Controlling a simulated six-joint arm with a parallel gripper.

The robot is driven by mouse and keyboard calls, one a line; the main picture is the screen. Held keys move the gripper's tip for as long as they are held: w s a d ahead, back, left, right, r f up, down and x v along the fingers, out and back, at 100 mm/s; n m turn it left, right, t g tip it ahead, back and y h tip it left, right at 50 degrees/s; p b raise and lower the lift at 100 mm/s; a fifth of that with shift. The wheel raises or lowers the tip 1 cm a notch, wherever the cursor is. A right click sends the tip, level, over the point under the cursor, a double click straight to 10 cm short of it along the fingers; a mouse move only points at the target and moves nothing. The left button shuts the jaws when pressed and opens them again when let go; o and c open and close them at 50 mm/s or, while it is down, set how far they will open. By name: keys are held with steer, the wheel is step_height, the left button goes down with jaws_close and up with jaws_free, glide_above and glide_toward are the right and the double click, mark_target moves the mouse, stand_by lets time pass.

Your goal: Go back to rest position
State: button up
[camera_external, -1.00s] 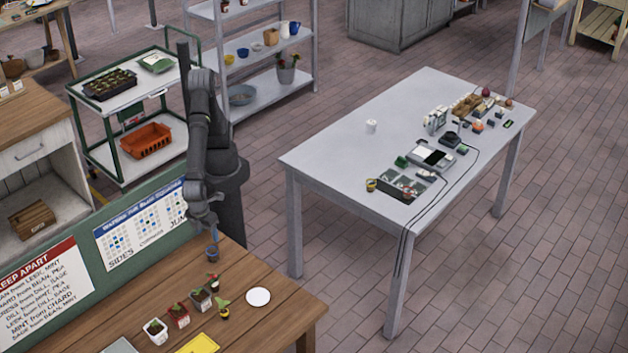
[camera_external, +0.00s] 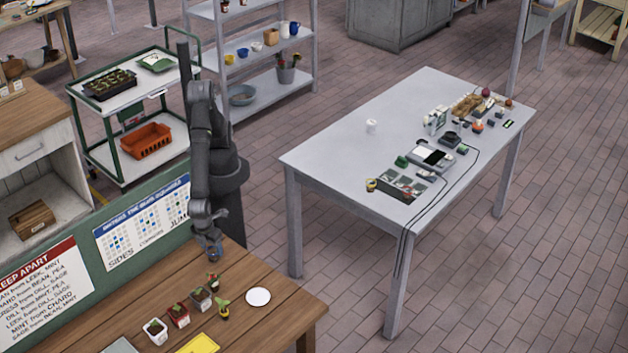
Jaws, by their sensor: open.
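My arm stands behind the wooden table (camera_external: 262,328) at its far edge. Nothing clearly hangs from the gripper.
Small potted plants stand in a row: white pot (camera_external: 155,332), red pot (camera_external: 178,317), dark pot (camera_external: 201,300). Closer to my gripper are a small pot (camera_external: 213,283) and a seedling (camera_external: 223,311). A white disc (camera_external: 258,297) lies right. A sign board (camera_external: 145,225) stands left.

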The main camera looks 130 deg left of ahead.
mark_target(213, 252)
steer(key=f, duration=0.3)
steer(key=shift+s+a+f, duration=0.1)
steer(key=shift+a+f, duration=0.15)
steer(key=shift+d+r, duration=0.1)
steer(key=shift+r, duration=1.9)
steer(key=shift+f, duration=0.1)
